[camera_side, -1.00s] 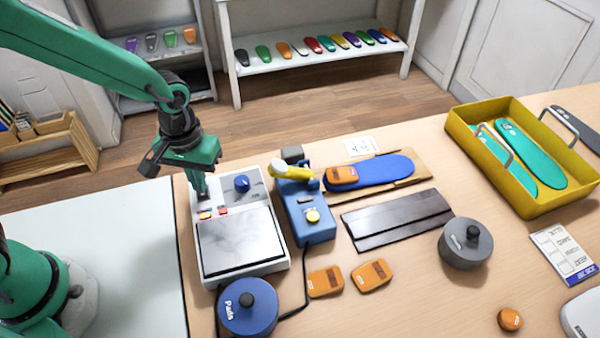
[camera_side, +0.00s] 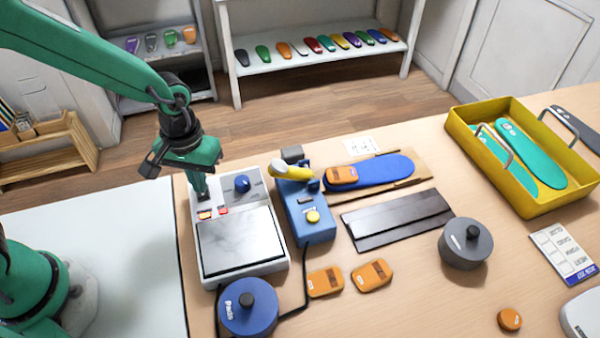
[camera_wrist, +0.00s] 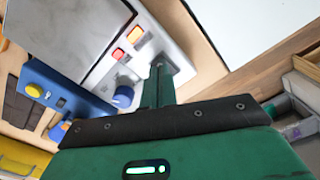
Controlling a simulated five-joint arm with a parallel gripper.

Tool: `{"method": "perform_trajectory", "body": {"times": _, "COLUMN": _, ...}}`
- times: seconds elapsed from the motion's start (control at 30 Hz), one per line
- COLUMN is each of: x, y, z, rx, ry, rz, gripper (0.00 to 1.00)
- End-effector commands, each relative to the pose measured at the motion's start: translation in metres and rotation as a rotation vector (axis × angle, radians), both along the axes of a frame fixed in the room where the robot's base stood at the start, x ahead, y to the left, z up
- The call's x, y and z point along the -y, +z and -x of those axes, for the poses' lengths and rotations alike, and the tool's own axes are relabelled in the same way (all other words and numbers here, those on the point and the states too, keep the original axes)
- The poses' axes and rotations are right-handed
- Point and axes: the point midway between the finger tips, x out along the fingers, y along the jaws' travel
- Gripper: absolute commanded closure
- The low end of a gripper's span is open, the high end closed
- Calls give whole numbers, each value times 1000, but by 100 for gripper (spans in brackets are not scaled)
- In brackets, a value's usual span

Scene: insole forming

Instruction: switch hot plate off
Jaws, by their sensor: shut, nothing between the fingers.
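The hot plate (camera_side: 241,243) is a white unit with a grey-silver top plate, left of centre on the table. Its rear panel carries a blue knob (camera_side: 242,183) and small red (camera_side: 204,214) and orange (camera_side: 223,209) lit pieces. The wrist view shows the knob (camera_wrist: 122,96), the red piece (camera_wrist: 118,54) and the orange piece (camera_wrist: 135,34). My gripper (camera_side: 203,196) is shut and empty, pointing down at the panel's rear left corner. In the wrist view its tip (camera_wrist: 158,68) is beside a grey panel piece (camera_wrist: 181,61), partly hidden. I cannot tell whether they touch.
A blue box (camera_side: 305,212) with a yellow button and a yellow-handled tool stands just right of the hot plate. A blue round weight (camera_side: 248,308) is in front. A blue insole (camera_side: 385,170) and a yellow tray (camera_side: 535,195) lie farther right.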

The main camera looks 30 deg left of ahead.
Motion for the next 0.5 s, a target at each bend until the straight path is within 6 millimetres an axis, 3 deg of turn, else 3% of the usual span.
{"method": "perform_trajectory", "body": {"times": 0.5, "x": 0, "y": -6, "z": 0, "rx": -1, "ry": 0, "rz": -1, "gripper": 100}}
